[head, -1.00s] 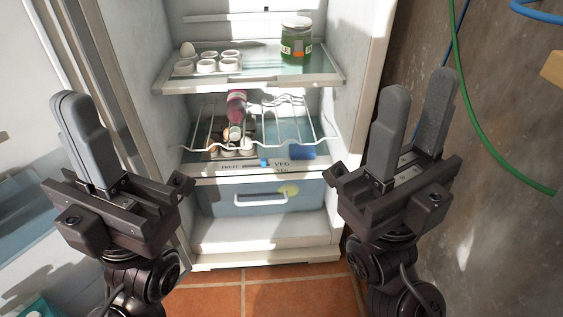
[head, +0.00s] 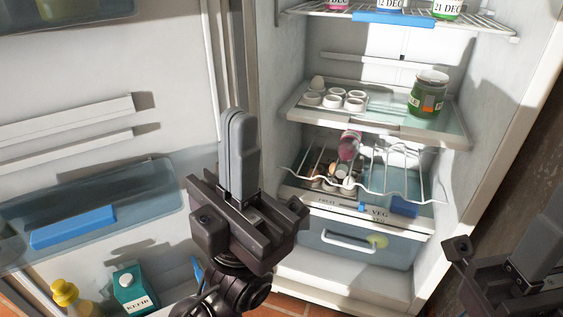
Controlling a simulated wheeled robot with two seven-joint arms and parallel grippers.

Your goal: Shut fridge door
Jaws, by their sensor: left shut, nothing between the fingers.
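The fridge (head: 272,120) stands open, with its lit inside facing me. Its door (head: 175,60) is swung wide to the left, showing its inner side with shelves. My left gripper (head: 239,125) is shut and empty, fingers pointing up, in front of the hinge-side gap between door and fridge body. I cannot tell whether it touches the door. My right gripper (head: 540,245) is at the lower right edge, partly cut off, in front of the fridge's right side; its finger opening is not clear.
Inside are a green jar (head: 429,93), an egg holder (head: 335,101), a wire rack with a bottle (head: 348,146), and a drawer (head: 345,237). The door holds a kefir carton (head: 134,288) and a yellow-capped bottle (head: 66,293). Tiled floor shows below.

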